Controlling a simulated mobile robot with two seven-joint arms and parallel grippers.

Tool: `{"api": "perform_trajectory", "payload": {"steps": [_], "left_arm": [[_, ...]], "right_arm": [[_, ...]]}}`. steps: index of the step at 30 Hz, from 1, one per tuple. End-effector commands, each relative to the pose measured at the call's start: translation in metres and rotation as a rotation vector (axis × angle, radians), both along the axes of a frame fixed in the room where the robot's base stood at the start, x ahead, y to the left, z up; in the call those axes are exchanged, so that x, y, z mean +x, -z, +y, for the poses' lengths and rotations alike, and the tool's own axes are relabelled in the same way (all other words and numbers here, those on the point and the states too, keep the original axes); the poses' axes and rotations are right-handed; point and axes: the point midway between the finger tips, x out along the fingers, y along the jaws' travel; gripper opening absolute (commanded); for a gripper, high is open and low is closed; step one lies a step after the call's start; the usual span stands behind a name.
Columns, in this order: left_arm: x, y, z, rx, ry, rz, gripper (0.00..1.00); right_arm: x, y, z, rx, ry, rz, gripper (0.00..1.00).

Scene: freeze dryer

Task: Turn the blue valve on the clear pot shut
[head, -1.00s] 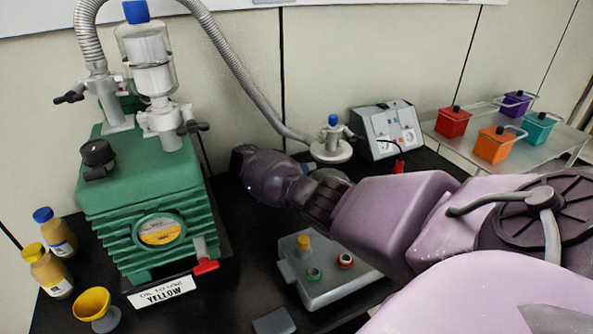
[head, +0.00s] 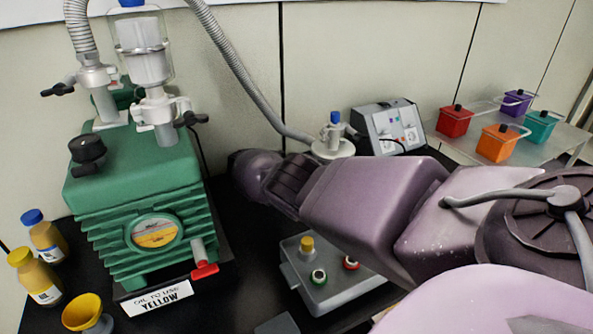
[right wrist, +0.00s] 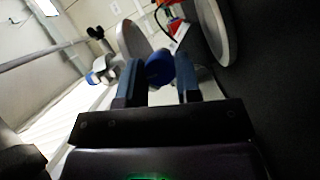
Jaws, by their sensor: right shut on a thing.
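The clear pot is mostly hidden behind my right arm in the head view; its white lid (head: 331,150) shows above the arm, with an upright stem with a blue cap (head: 335,117). In the right wrist view the lid (right wrist: 131,39) appears sideways. The blue valve (right wrist: 159,69) sits at the pot's side, between the two fingers of my right gripper (right wrist: 157,80), which is shut on it. In the head view my right arm covers the valve and fingertips. How far the valve is turned cannot be told. My left gripper is out of view.
A green pump (head: 140,200) with a clear filter stands at the left, joined to the lid by a grey hose (head: 240,78). A grey control box (head: 330,285) lies below my arm. A socket box (head: 390,127) and a rack of coloured boxes (head: 497,143) stand at the right.

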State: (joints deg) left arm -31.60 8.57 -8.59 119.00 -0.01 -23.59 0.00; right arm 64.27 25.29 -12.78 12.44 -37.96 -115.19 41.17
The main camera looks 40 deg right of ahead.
Motion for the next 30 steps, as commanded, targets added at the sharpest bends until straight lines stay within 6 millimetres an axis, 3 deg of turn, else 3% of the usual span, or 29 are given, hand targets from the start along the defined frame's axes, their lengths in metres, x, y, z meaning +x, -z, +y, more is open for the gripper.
{"api": "perform_trajectory", "payload": {"steps": [23,24,28,30], "left_arm": [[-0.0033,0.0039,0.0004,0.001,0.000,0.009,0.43],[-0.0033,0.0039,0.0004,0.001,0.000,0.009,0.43],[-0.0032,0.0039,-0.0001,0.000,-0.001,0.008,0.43],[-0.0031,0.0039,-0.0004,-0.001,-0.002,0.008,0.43]], "right_arm": [[0.0006,0.0008,0.0013,0.034,-0.003,0.098,0.08],[0.0007,0.0008,0.0014,0.034,-0.003,0.098,0.34],[0.0005,0.0008,0.0011,0.032,-0.002,0.098,0.54],[0.0005,0.0007,0.0008,0.032,-0.002,0.098,0.57]]}}
